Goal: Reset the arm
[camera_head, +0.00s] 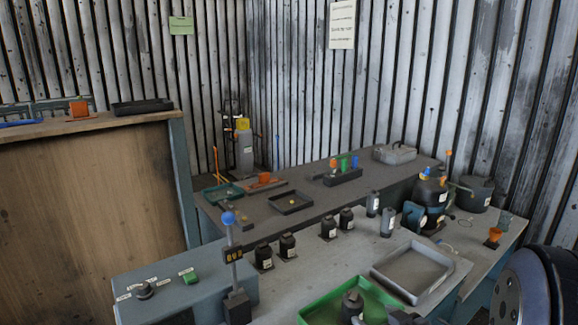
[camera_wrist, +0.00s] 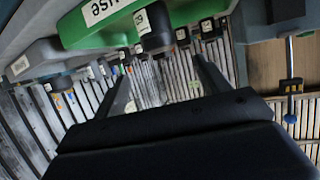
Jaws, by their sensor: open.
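My gripper (camera_wrist: 162,75) shows in the wrist view with its two dark fingers apart and nothing between them. That view is upside down, with the bench at the top and the wall below. Part of my arm (camera_head: 530,288) shows at the lower right of the head view. The green tray (camera_head: 312,318) on the front bench holds a dark bottle (camera_head: 352,302). The tray (camera_wrist: 82,32) and a dark bottle (camera_wrist: 152,32) also show near the fingers in the wrist view. I cannot tell how far the fingers are from them.
A grey tray (camera_head: 412,268) lies beside the green one. Several dark bottles (camera_head: 287,246) stand along the bench. A lever with a blue knob (camera_head: 228,218) rises at the front left. A large dark vessel (camera_head: 430,192) stands at the right. A back table (camera_head: 250,212) holds small trays.

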